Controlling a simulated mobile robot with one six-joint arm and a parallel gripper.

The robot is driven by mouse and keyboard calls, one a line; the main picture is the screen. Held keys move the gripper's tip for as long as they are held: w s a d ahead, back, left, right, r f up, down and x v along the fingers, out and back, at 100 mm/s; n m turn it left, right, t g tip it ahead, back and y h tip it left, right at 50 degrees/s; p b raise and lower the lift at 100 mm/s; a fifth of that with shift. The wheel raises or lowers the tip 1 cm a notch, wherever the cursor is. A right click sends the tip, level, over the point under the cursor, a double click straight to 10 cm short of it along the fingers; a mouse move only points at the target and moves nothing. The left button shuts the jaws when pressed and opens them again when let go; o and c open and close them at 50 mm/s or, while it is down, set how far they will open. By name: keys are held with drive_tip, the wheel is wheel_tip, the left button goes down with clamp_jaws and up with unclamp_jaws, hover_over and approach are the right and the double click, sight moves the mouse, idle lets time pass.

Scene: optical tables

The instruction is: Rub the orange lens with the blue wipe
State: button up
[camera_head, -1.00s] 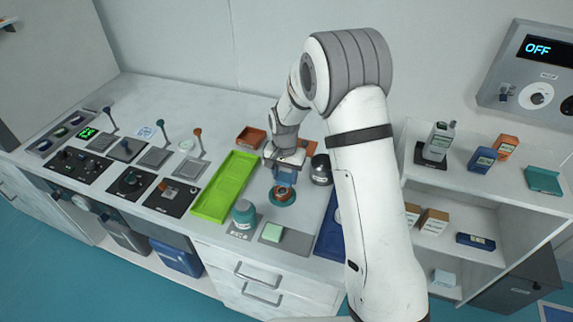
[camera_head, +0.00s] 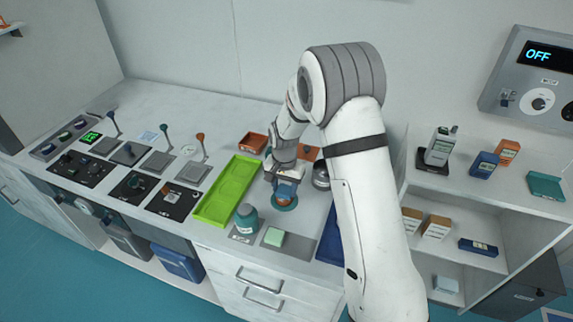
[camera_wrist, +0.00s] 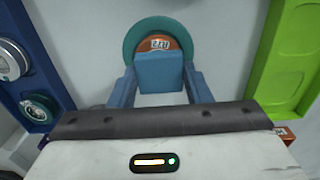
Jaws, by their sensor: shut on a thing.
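The orange lens (camera_head: 284,203) sits in a teal round ring on the worktop, right of the green tray. In the wrist view the orange lens (camera_wrist: 180,43) shows a label at its top; its lower part is hidden behind the blue wipe. My gripper (camera_head: 287,186) points down over the lens. In the wrist view my gripper (camera_wrist: 160,88) is shut on the blue wipe (camera_wrist: 160,72), a block between its two blue fingers. The wipe overlaps the lens in the picture; I cannot tell whether it touches.
The green tray (camera_head: 203,212) lies just left. An orange box (camera_head: 252,142) is behind, a metal pot (camera_head: 321,174) to the right. A blue tray (camera_wrist: 62,100) also flanks the lens.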

drive_tip(key=shift+w+d, duration=0.25)
drive_tip(key=shift+d, duration=0.1)
drive_tip(key=shift+w+d+f, duration=0.1)
drive_tip(key=shift+w+f, duration=0.05)
drive_tip(key=shift+w, duration=0.15)
wheel_tip(320, 180, up, 5)
drive_tip(key=shift+w+r+p, duration=0.15)
drive_tip(key=shift+p, duration=1.05)
drive_tip(key=shift+r+p, duration=0.6)
drive_tip(key=shift+r, duration=0.7)
